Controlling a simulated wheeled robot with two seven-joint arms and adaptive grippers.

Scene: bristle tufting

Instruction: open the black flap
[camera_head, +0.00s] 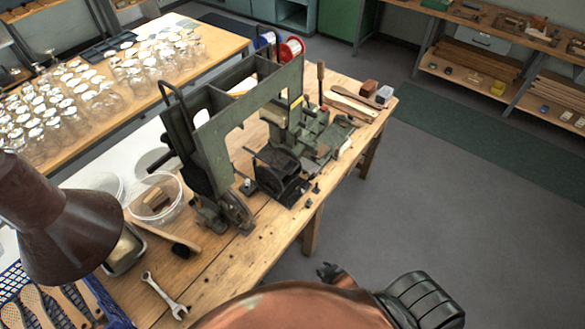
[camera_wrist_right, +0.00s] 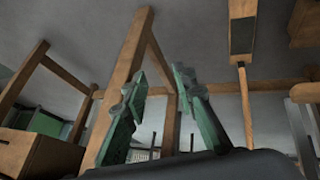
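A dark green bristle-tufting machine (camera_head: 232,125) stands on the wooden workbench. A black box-like part (camera_head: 283,176) sits low on its front side, above the bench's near right edge. It may hold the black flap, but I cannot make out a separate flap or tell whether it is open. My right gripper (camera_head: 327,271) shows only as small dark fingertips beyond the copper-coloured arm, off the bench's front edge and apart from the machine. In the right wrist view, its two green fingers (camera_wrist_right: 160,88) stand apart with nothing between them. My left gripper is not in view.
A clear bowl (camera_head: 155,198) with wooden blocks, a wrench (camera_head: 165,295) and a blue crate (camera_head: 92,300) lie on the left. Several glass jars fill another table (camera_head: 215,55). Open floor (camera_head: 430,200) lies to the right.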

